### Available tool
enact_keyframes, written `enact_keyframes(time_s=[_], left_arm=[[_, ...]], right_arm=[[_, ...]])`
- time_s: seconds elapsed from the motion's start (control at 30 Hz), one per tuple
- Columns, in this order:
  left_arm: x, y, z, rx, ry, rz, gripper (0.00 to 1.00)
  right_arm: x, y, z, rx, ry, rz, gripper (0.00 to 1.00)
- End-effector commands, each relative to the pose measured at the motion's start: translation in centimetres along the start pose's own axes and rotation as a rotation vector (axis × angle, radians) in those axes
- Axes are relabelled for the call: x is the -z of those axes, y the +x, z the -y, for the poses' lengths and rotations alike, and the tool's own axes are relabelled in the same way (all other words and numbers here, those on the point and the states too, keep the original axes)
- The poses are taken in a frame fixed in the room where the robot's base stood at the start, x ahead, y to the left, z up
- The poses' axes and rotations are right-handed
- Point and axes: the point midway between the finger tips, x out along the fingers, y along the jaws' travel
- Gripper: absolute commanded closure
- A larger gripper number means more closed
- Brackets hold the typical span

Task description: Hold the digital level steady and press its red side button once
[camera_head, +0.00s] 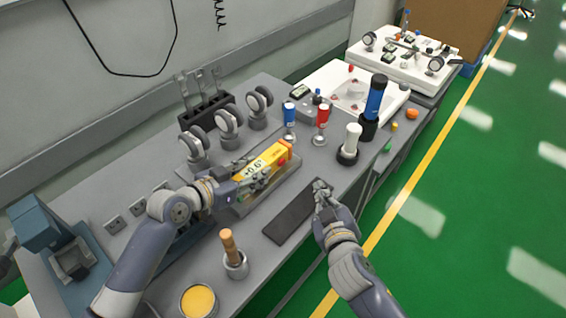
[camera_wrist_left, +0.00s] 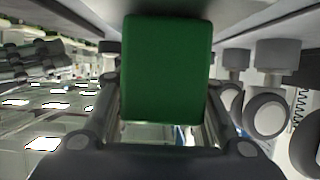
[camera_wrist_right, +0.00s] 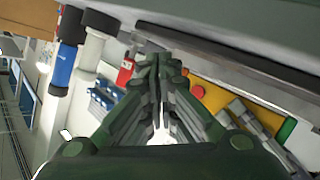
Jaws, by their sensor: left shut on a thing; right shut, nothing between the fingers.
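The digital level (camera_head: 272,160) is a yellow bar with a display reading about +0.6° and an orange far end, over a grey tray (camera_head: 284,192) on the bench. My left gripper (camera_head: 258,178) is shut around its near part; I cannot tell if the level touches the tray. A green block face (camera_wrist_left: 167,70) fills the space between the left fingers in the left wrist view. The red side button (camera_head: 282,161) faces my right side and also shows in the right wrist view (camera_wrist_right: 197,91). My right gripper (camera_head: 320,190) is shut and empty, right of the level, apart from it.
A dark flat strip (camera_head: 288,218) lies beside the right gripper. Blue (camera_head: 290,117) and red (camera_head: 322,118) tools stand beyond the level, with a white cylinder (camera_head: 352,139) and blue-black cylinder (camera_head: 374,101) farther right. Round gauges (camera_head: 228,121) line the back.

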Motion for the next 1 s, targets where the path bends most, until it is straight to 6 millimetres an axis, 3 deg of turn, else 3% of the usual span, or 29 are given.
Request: enact_keyframes(time_s=[0.47,1.0], left_arm=[[0.0,0.0,0.0,0.000,0.000,0.001,0.97],[0.0,0.0,0.0,0.000,0.000,0.001,0.97]], right_arm=[[0.0,0.1,0.1,-0.006,0.005,0.011,1.00],[3.4,4.8,3.4,-0.006,0.006,0.011,1.00]])
